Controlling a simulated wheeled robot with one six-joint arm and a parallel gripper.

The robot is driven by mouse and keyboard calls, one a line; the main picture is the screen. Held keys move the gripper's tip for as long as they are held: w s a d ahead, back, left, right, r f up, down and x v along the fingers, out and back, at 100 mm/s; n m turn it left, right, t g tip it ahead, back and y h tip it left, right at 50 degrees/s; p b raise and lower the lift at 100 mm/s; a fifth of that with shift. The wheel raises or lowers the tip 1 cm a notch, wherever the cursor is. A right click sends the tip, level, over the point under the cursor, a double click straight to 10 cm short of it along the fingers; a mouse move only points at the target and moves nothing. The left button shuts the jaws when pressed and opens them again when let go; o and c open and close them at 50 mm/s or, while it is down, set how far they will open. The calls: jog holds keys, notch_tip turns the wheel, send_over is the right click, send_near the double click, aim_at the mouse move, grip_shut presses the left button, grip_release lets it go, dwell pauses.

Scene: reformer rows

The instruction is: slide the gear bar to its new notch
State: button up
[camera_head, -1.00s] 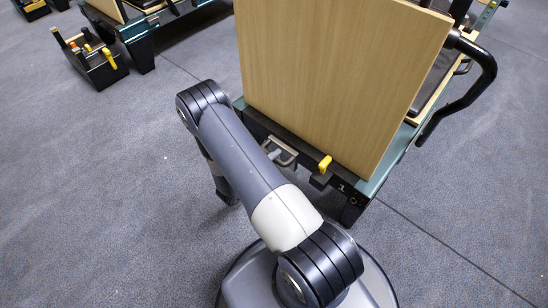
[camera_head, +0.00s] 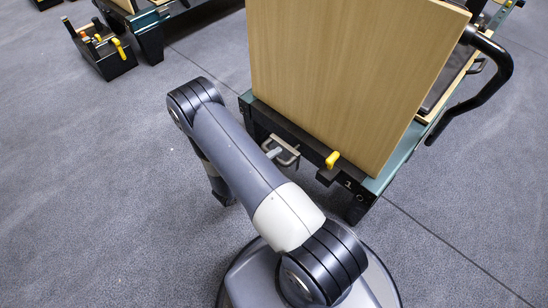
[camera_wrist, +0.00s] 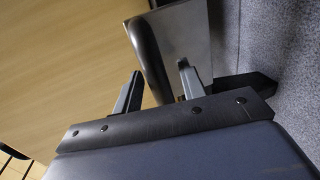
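The gear bar seems to be the metal piece with a U-shaped handle (camera_head: 284,148) at the reformer's near end, below the wooden board. In the wrist view a dark, rounded bar (camera_wrist: 148,58), apparently this handle, runs beside a grey metal plate (camera_wrist: 188,32). My gripper (camera_wrist: 158,82) is open, its two fingers apart. The bar's lower end lies between the fingers in the picture; I cannot tell whether either finger touches it. In the head view my arm hides most of the gripper. The notches cannot be made out.
The tall wooden board (camera_head: 345,75) stands close to the handle. A yellow lever (camera_head: 332,159) is to its right, and a black curved bar (camera_head: 497,75) is farther right. A black caddy (camera_head: 106,55) stands on the floor at upper left.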

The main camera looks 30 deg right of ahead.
jog(key=p+v, duration=0.1)
jog(key=v, duration=0.9)
jog(key=shift+a+p, duration=0.35)
jog(key=shift+d, duration=0.15)
jog(key=b+x, duration=0.1)
jog(key=x, duration=1)
jog(key=shift+s+r+b, duration=0.1)
jog(key=shift+b, duration=0.3)
jog(key=shift+w+d, duration=0.25)
jog(key=shift+d, duration=0.25)
